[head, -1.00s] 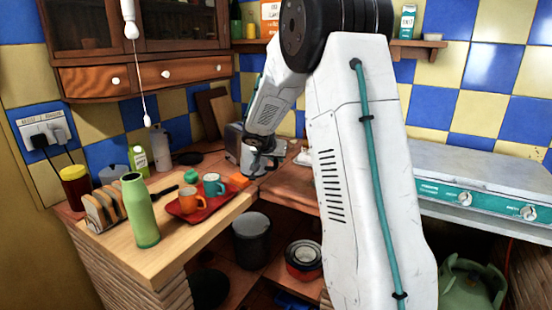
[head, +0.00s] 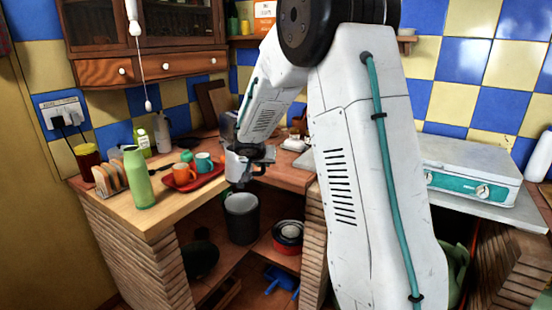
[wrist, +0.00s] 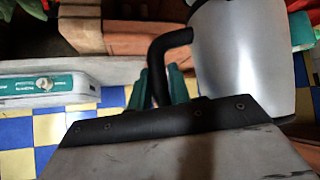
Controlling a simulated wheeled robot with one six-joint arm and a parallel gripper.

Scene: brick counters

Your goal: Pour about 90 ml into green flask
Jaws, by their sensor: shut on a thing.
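The green flask (head: 139,178) stands upright on the wooden counter at the left, near its front edge. My gripper (head: 240,172) is to the right of the flask, beyond the red tray, and apart from both. In the wrist view my gripper (wrist: 160,88) is shut on the black handle (wrist: 156,62) of a silver jug (wrist: 240,60). The jug's body lies to the right of the fingers. Its rim and contents are out of sight. In the head view my wrist partly hides the jug. The inside of the flask cannot be seen.
A toast rack (head: 110,179) and dark jar (head: 88,158) stand left of the flask. A grey bin (head: 241,222) is below the counter.

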